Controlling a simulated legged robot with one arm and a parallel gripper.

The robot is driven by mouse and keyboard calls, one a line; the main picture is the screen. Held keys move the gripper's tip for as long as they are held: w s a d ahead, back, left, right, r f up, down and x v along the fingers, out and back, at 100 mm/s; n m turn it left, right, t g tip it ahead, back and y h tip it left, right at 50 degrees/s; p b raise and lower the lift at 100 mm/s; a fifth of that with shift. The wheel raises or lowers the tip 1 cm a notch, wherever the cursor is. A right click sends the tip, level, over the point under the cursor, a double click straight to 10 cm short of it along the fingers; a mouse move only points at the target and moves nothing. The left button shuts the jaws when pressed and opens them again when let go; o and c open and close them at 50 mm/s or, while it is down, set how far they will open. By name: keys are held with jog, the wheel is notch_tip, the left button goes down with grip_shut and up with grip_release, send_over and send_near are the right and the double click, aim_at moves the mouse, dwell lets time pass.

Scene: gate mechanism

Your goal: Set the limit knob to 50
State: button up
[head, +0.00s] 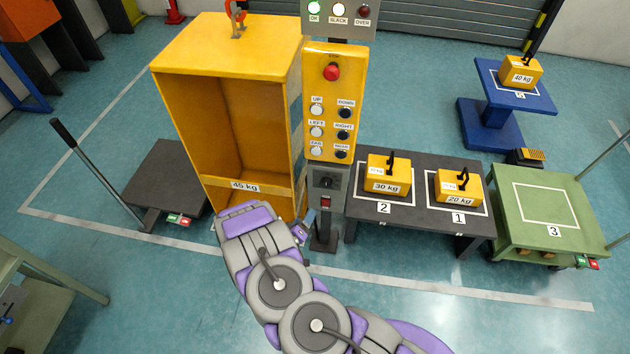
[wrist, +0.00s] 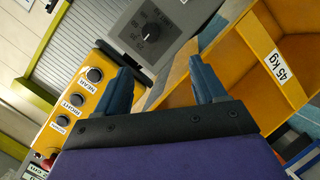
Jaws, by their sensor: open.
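The limit knob (wrist: 152,32) is a black round dial with white scale marks on a grey panel. It shows in the wrist view at the upper middle, beyond my fingers. In the head view the knob (head: 326,182) sits on the grey box below the yellow button panel. Its exact setting is too small to read. My gripper (wrist: 165,85) is open and empty, with its two blue fingers apart and pointing toward the panel. In the head view my gripper (head: 305,228) is just below and left of the knob, not touching it.
A yellow 45 kg cabinet (head: 225,45) stands close left of the panel. The yellow button panel (head: 333,100) has a red stop button. A dark table (head: 425,220) with 30 kg and 20 kg weights stands right. A red switch (head: 326,202) sits below the knob.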

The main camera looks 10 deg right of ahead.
jog(key=d, duration=0.1)
jog(key=t+b, duration=0.1)
jog(key=b, duration=0.2)
send_near(326, 186)
jog(key=shift+n+h, duration=0.3)
jog(key=x, duration=0.8)
jog(key=shift+w, duration=0.35)
jog(key=c, duration=1)
